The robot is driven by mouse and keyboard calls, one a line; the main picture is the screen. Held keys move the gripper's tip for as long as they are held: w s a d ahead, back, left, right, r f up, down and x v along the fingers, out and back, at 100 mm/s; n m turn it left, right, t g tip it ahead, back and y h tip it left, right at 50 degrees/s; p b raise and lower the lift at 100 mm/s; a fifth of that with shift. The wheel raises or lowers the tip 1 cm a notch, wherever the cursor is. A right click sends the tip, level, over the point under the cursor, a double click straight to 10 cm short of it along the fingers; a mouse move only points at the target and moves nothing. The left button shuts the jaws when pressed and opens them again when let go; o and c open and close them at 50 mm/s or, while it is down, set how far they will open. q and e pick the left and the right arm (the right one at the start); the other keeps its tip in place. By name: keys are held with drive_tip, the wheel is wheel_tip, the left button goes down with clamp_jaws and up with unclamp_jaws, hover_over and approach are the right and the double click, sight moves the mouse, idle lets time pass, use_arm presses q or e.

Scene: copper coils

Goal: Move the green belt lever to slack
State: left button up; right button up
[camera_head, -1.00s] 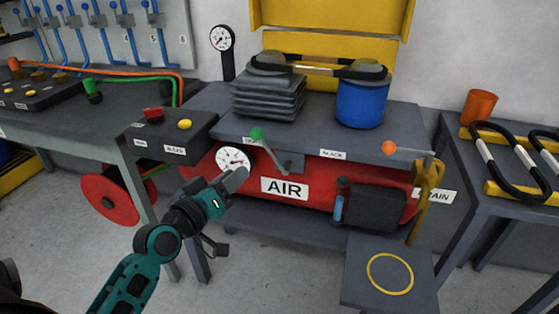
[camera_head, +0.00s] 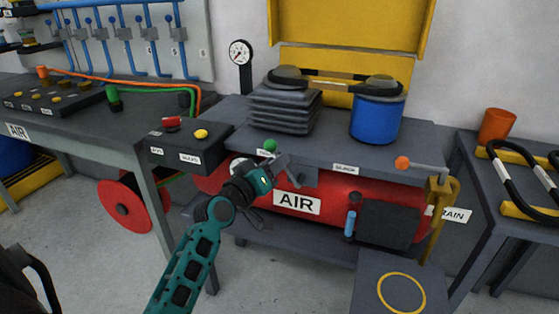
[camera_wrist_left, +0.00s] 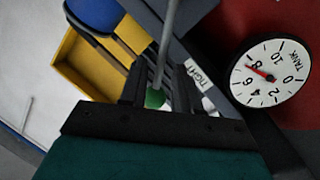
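The green belt lever has a green knob (camera_head: 270,145) on a grey rod, at the front edge of the compressor bench. It leans left, by the TIGHT label (camera_wrist_left: 200,85). The SLACK label (camera_head: 346,168) is farther right on the same edge. My left gripper (camera_head: 280,163) is at the lever. In the left wrist view the green knob (camera_wrist_left: 154,99) sits between the two fingers, with the rod running up past them. The fingers look apart, with a gap beside the knob. My right gripper is not in view.
A red AIR tank (camera_head: 320,200) lies under the bench top, with a white TANK gauge (camera_wrist_left: 270,72) near my left gripper. An orange-knobbed lever (camera_head: 402,162) is at the right. A button box (camera_head: 185,150) stands left. A blue drum (camera_head: 377,118) stands on top.

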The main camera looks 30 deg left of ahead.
use_arm(q)
drive_tip(key=shift+w, duration=1.3)
clamp_jaws()
